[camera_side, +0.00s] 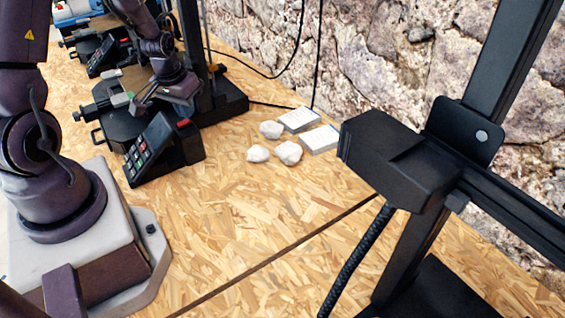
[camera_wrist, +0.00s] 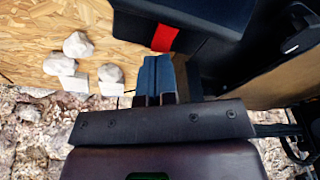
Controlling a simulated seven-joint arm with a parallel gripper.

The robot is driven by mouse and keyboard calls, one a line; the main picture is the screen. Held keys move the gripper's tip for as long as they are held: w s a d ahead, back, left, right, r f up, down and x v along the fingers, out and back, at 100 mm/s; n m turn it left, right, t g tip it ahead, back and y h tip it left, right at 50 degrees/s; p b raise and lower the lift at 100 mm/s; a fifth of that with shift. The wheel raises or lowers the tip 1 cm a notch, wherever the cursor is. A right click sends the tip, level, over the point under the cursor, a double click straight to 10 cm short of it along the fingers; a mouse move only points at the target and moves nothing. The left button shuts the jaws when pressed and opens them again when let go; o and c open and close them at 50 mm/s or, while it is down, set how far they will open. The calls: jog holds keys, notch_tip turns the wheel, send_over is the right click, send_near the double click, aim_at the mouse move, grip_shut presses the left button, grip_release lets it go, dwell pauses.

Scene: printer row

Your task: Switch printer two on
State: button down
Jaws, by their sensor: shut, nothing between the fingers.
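A black printer (camera_side: 188,155) stands left of centre in the side view, with a keypad panel (camera_side: 150,148) sloping at its front. A red switch (camera_side: 183,122) sits on its right part. No number is readable, so I cannot tell whether this is printer two. In the wrist view, my gripper (camera_wrist: 153,62) is shut and empty, its bluish fingertips together. A red switch (camera_wrist: 164,38) on a black housing (camera_wrist: 205,15) shows just beyond the tips, slightly right; I cannot tell whether they touch. In the side view, my fingertips are hard to make out.
Another printer with a keypad (camera_side: 101,56) stands farther back. A large black printer frame (camera_side: 480,125) fills the right foreground. Several white lumps (camera_side: 288,152) and two pale blocks (camera_side: 320,138) lie on the chipboard table (camera_side: 240,205). A stone wall (camera_side: 400,50) runs behind.

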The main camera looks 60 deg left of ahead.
aim_at(187, 122)
jog(key=w+v, duration=0.1)
jog(key=v, duration=0.5)
jog(key=shift+a+r, duration=0.3)
jog(key=shift+r, duration=0.2)
dwell(0.3)
jog(key=s+d+r+m+t, duration=0.1)
jog(key=s+d+r+m, duration=0.2)
jog(key=d+r, duration=0.5)
jog(key=s+d+r+m+t+h, duration=0.1)
jog(key=s+d+r+m+t, duration=0.1)
jog(key=d+r, duration=0.7)
jog(key=s+d+m, duration=0.1)
jog(key=s+d, duration=0.1)
jog(key=d, duration=0.2)
jog(key=shift+s+t, duration=0.3)
